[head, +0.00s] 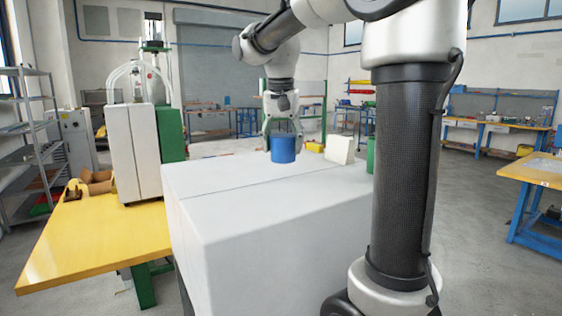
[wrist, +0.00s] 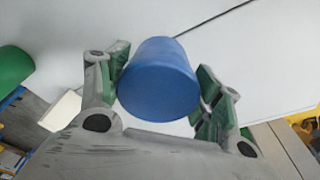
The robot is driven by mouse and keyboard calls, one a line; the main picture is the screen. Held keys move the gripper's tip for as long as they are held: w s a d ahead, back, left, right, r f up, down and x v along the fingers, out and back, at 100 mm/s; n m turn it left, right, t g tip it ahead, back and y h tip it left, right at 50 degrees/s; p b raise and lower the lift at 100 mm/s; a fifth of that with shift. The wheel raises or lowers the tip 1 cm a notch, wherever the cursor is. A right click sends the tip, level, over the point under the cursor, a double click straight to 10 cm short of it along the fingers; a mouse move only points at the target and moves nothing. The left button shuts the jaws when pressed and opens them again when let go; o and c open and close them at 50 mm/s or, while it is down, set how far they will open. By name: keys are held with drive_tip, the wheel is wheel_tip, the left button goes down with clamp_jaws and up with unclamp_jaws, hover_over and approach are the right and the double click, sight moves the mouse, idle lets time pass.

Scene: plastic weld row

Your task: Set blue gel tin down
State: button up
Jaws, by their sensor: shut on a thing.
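The blue gel tin (head: 283,149) is a plain blue cylinder, held upright above the white surface in the head view. My gripper (head: 283,128) points down from above and is shut on the tin's upper part. In the wrist view the tin (wrist: 158,82) sits between the two green-padded fingers of my gripper (wrist: 160,95). The white block-like bench top (head: 245,200) lies below and in front of the tin. I cannot tell from these views whether the tin's base touches it or hangs slightly above.
A cream box (head: 340,149), a yellow item (head: 314,147) and a green cylinder (head: 370,155) stand near the bench's far right side. A white and green machine (head: 135,150) stands on the yellow table (head: 90,240) at left. The near bench top is clear.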

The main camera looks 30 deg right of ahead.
sight(283, 159)
drive_tip(key=shift+f, duration=2.25)
drive_tip(key=o, duration=1.2)
drive_tip(key=shift+f, duration=0.15)
